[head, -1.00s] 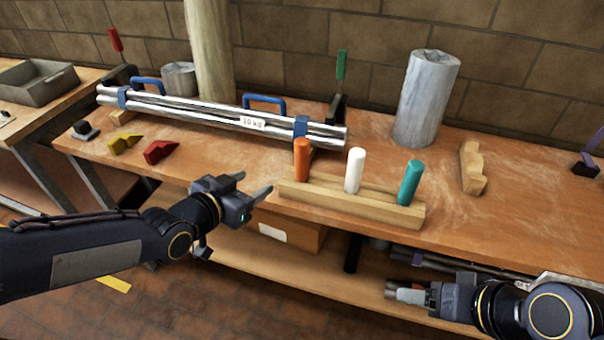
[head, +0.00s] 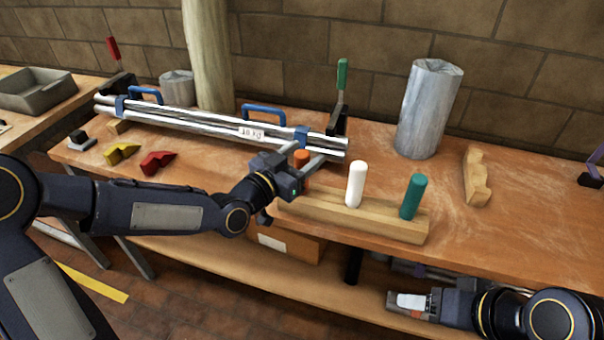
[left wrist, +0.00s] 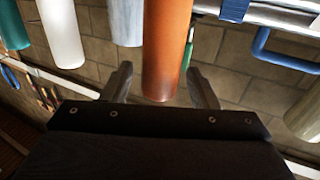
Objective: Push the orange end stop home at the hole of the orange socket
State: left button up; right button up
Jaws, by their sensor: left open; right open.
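The orange cylinder (head: 302,157), which I take to be the orange end stop, stands upright at the left end of a wooden block (head: 345,219). My left gripper (head: 304,155) is open around its upper part. In the left wrist view the orange cylinder (left wrist: 166,45) hangs between the two spread fingers, with gaps on both sides. My gripper hides its lower part in the head view. My right gripper (head: 393,302) is open, low in front of the bench near the lower shelf. I cannot pick out an orange socket or its hole.
A white cylinder (head: 355,184) and a teal cylinder (head: 413,197) stand in the same block. Behind lie metal tubes (head: 200,118) with blue handles (head: 264,112). A grey cylinder (head: 428,110) and a notched wooden piece (head: 476,177) are to the right. The bench between is clear.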

pick_arm(q)
grip_shut()
dwell(0.3)
jog(key=shift+r, duration=0.15)
